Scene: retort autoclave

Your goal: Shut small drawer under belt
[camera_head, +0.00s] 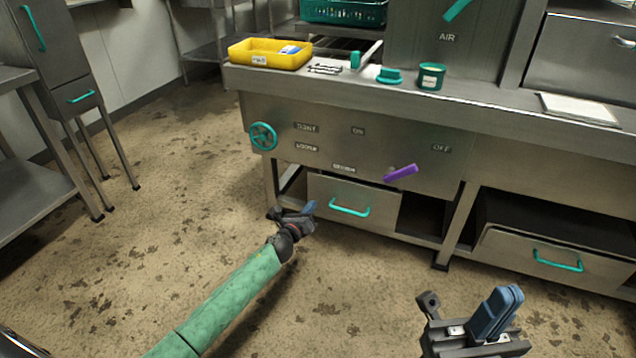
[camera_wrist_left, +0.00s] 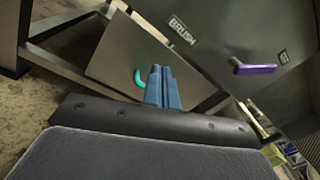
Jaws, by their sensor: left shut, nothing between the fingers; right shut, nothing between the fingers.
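The small drawer (camera_head: 377,207) sits under the counter, below the panel with the purple lever, and has a teal bar handle (camera_head: 349,209). My left gripper (camera_head: 309,208) is shut and empty, close to the drawer's left front edge; contact is unclear. My right gripper (camera_head: 496,310) is shut and empty, low at the right, away from the drawer.
A wider drawer with a teal handle (camera_head: 557,261) stands open at the right. A purple lever (camera_head: 401,172) and a teal handwheel (camera_head: 263,136) stick out of the front panel. A yellow tray (camera_head: 270,54) and a green tin (camera_head: 431,76) stand on the counter. Floor at left is clear.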

